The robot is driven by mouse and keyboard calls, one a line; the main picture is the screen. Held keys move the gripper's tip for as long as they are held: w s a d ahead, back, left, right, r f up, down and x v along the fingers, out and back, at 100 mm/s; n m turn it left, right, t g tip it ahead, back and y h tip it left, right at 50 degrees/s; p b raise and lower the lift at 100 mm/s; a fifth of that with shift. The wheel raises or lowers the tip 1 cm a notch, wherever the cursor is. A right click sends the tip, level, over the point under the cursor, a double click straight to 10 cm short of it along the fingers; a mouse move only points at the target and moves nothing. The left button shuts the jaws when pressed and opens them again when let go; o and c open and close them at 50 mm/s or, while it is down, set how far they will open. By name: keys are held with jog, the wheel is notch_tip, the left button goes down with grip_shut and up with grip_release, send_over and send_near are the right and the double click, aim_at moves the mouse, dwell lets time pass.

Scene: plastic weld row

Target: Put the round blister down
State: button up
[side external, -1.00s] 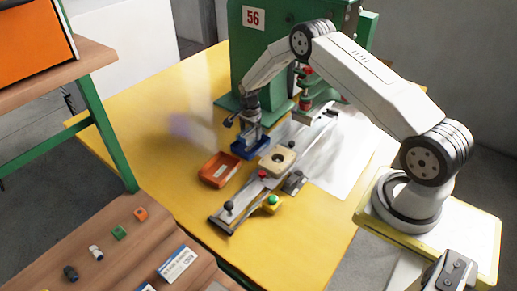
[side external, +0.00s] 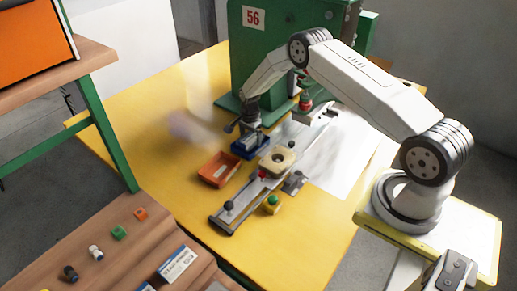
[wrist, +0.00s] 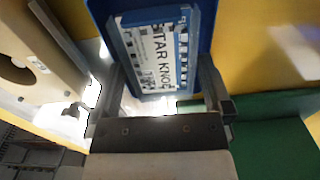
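My gripper (side external: 249,126) is above the blue tray (side external: 237,148), between the green press and the orange tray. In the wrist view, its two fingers (wrist: 162,95) stand wide apart with nothing clearly visible gripped between them. Past them, in the blue tray (wrist: 97,12), lies a white printed card (wrist: 158,50) with part of the words "STAR KNOB". I cannot make out a round blister; a clear one could be lost in the bright patch between the fingers. A cream block (side external: 288,153) with a round hole sits on the metal slide; it shows at left in the wrist view (wrist: 52,72).
The green press (side external: 285,50) marked 56 stands behind my gripper. An orange tray (side external: 207,180) is beside the blue one. The metal slide (side external: 240,203) and a yellow button box (side external: 271,207) are in front. The yellow tabletop (side external: 175,95) is mostly clear at left.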

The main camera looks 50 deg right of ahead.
jog(key=shift+r, duration=0.15)
notch_tip(320, 180, up, 12)
dwell(0.7)
dwell(0.5)
jog(key=s+a+r+n+t, duration=0.1)
jog(key=s+a+r+n, duration=0.7)
jog(key=s+a+n, duration=0.15)
jog(key=s+a+r+n, duration=0.1)
jog(key=s+a+n, duration=0.3)
jog(key=s, duration=0.3)
jog(key=s+a+r+n+t, duration=0.1)
jog(key=s+a+n, duration=0.3)
jog(key=s, duration=0.4)
jog(key=shift+s+a+r+n+t, duration=0.2)
jog(key=shift+r+n+t, duration=0.1)
jog(key=shift+r+n, duration=0.2)
